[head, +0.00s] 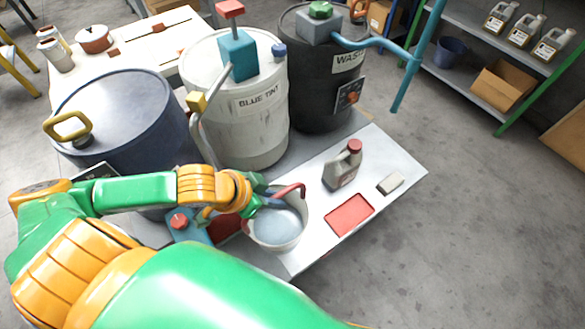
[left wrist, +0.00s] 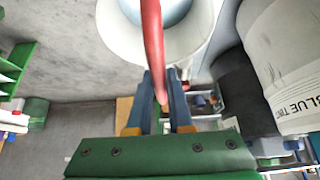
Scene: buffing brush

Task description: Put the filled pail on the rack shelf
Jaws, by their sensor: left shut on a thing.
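The white pail (head: 303,222) holds pale bluish liquid and sits at the near edge of the white bench, in front of the drums. I cannot tell whether its base touches the bench. Its red handle (head: 290,189) stands up over the rim. My left gripper (head: 268,201) is shut on this handle at the pail's left side. In the left wrist view the red handle (left wrist: 152,45) runs between the two blue fingers (left wrist: 161,98), with the white pail rim (left wrist: 112,30) beyond. The rack shelf (head: 470,88) stands at the top right, across the floor. My right gripper is not in view.
A blue drum (head: 125,115), a "BLUE TINT" drum (head: 250,130) and a dark "WASTE" drum (head: 318,95) stand behind. The rack holds a dark bucket (head: 449,51), cardboard box (head: 505,88) and jugs. Floor between is clear.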

